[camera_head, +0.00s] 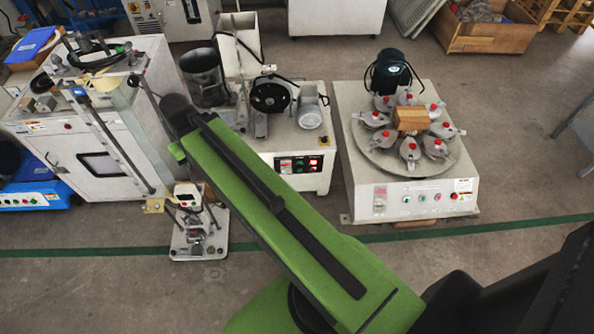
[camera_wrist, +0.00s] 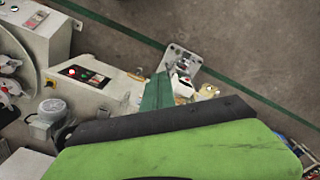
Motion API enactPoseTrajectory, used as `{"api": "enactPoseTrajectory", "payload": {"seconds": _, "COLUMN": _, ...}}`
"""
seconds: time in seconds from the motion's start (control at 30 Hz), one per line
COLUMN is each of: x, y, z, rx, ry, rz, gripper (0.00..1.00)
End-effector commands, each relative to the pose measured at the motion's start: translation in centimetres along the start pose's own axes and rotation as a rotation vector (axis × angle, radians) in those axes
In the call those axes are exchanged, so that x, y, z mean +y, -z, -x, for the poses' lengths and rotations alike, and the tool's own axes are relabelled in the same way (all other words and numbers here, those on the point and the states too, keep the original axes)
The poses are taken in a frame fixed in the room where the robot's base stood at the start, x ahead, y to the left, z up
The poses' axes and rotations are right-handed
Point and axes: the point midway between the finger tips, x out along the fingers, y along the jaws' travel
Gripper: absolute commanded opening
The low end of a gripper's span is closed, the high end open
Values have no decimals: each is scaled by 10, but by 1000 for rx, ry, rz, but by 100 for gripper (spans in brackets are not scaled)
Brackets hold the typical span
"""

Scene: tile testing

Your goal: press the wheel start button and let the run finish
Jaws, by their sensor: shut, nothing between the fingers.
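The wheel machine (camera_head: 265,137) is a white cabinet with a black wheel (camera_head: 270,96) on top. Its dark front panel (camera_head: 299,165) bears red and green buttons or lamps, too small to tell which is the start button. In the wrist view the panel (camera_wrist: 82,74) is left of centre, with a bright red light on it. My gripper (camera_wrist: 157,90) appears as a dark green tapered tip at the wrist view's centre, shut and empty, to the right of the panel and apart from it in the picture. In the head view my arm hides it.
A carousel machine (camera_head: 345,120) with several red-knobbed clamps and its own front buttons stands to the right. A small bench device (camera_head: 198,240) is on the floor, front left. A white cabinet (camera_head: 70,128) stands at left. Floor is clear at front right.

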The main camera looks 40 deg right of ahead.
Motion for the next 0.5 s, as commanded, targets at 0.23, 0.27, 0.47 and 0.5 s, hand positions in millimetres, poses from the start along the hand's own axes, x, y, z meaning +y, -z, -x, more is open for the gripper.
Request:
{"api": "enactPoseTrajectory", "payload": {"seconds": 0.23, "x": 32, "y": 7, "z": -48, "rx": 25, "ry": 29, "rz": 40, "gripper": 0}}
{"api": "enactPoseTrajectory", "payload": {"seconds": 0.27, "x": 42, "y": 9, "z": -63, "rx": 36, "ry": 40, "rz": 60, "gripper": 0}}
{"api": "enactPoseTrajectory", "payload": {"seconds": 0.47, "x": 124, "y": 22, "z": -174, "rx": 162, "ry": 98, "rz": 242, "gripper": 0}}
{"api": "enactPoseTrajectory", "payload": {"seconds": 0.5, "x": 142, "y": 23, "z": -194, "rx": 192, "ry": 102, "rz": 279, "gripper": 0}}
